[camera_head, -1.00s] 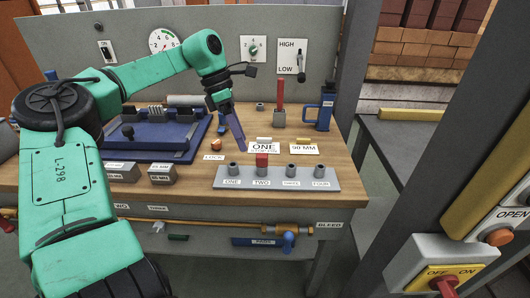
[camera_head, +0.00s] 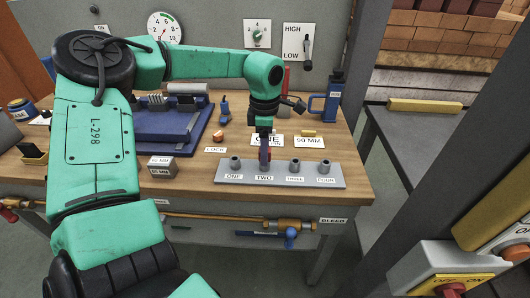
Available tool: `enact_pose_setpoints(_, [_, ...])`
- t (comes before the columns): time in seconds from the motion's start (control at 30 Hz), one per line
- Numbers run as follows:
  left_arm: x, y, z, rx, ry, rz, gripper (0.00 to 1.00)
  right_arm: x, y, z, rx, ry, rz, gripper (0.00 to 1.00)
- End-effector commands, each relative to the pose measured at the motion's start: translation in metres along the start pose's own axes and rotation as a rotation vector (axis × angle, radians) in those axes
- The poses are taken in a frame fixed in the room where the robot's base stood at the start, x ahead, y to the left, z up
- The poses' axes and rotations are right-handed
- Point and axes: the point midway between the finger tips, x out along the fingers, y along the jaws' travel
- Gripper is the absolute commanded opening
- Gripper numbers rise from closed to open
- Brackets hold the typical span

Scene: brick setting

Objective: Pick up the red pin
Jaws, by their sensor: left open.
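The red pin (camera_head: 269,154) is at TWO, mostly hidden behind my gripper, with only a little red showing. My left gripper (camera_head: 264,158) points straight down over TWO, its fingers at the red pin. It is open. I cannot tell whether the fingers touch the pin. My right gripper is not in view.
A blue bottle jack (camera_head: 331,100) stands at the back right, with a red upright handle (camera_head: 286,78) beside it. Grey labelled blocks (camera_head: 162,166) sit left of the strip.

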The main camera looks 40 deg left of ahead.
Motion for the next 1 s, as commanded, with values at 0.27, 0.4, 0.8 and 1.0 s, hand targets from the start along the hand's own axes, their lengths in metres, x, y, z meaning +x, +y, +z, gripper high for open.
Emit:
enact_pose_setpoints(0.27, [0.009,0.000,0.000,0.000,0.000,0.001,0.64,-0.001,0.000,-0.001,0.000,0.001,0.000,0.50])
enact_pose_setpoints(0.4, [0.009,0.000,0.000,0.000,0.000,0.001,0.10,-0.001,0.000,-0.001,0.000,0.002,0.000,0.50])
enact_pose_setpoints(0.8, [0.004,0.001,0.000,0.000,-0.001,0.002,0.00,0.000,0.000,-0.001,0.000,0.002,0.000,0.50])
enact_pose_setpoints(1.0, [-0.024,0.001,0.001,-0.001,-0.003,0.006,0.00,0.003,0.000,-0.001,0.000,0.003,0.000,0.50])
